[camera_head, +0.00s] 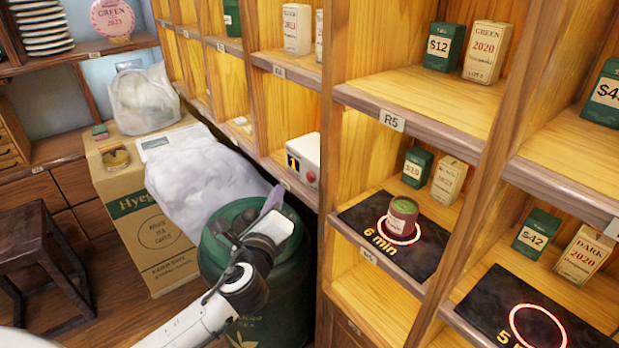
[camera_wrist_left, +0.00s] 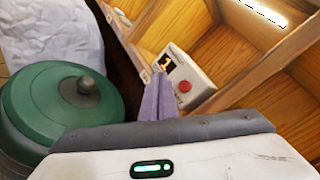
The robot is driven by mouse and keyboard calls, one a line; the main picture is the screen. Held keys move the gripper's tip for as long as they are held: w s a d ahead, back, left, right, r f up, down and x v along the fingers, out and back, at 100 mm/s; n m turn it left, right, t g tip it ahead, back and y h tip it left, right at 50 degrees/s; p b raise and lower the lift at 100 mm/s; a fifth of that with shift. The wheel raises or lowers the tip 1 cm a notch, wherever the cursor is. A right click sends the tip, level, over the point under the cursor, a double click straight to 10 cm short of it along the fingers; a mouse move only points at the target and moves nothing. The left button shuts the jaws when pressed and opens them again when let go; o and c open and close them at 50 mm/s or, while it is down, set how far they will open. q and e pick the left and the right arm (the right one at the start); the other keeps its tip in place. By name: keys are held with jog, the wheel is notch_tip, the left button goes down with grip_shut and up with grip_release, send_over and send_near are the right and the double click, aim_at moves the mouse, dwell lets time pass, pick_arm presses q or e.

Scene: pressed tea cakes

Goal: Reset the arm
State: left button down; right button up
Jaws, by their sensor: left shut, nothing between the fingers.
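My left arm comes in from the bottom of the head view, and my left gripper (camera_head: 272,199) is over the green lidded drum (camera_head: 285,315). In the left wrist view the gripper's purple-grey fingers (camera_wrist_left: 158,100) are together, with nothing between them. They point toward a white box with a small display and a red button (camera_wrist_left: 184,80), which sits on a low shelf. The drum's lid with its dark knob (camera_wrist_left: 85,88) is left of the fingers. My right gripper is in neither view.
A wooden shelf unit (camera_head: 440,100) fills the right side, its front edges close to my arm. A small round tin (camera_head: 402,217) stands on a black "6 min" mat (camera_head: 355,217). A cardboard box (camera_head: 150,235), a white crumpled sack (camera_head: 200,180) and a dark stool (camera_head: 25,240) are at left.

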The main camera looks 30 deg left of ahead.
pick_arm(q)
jog(key=shift+f, duration=0.1)
jog(key=s+d+f+n+g+h+p, duration=0.2)
jog(key=s+d+f+n+h, duration=0.15)
jog(key=s+d+f, duration=0.35)
jog(key=s+d+f+n+g+h+p, duration=0.25)
jog(key=s+f+n, duration=0.2)
jog(key=f, duration=0.45)
jog(key=s+d+f+n+g+h+p, duration=0.1)
jog(key=s+d+f+n, duration=0.4)
jog(key=s+d+n, duration=0.5)
jog(key=s+n+g+h, duration=0.1)
jog(key=s+h, duration=0.1)
jog(key=shift+s+d+g, duration=0.15)
jog(key=shift+s+g, duration=0.2)
jog(key=shift+s, duration=0.05)
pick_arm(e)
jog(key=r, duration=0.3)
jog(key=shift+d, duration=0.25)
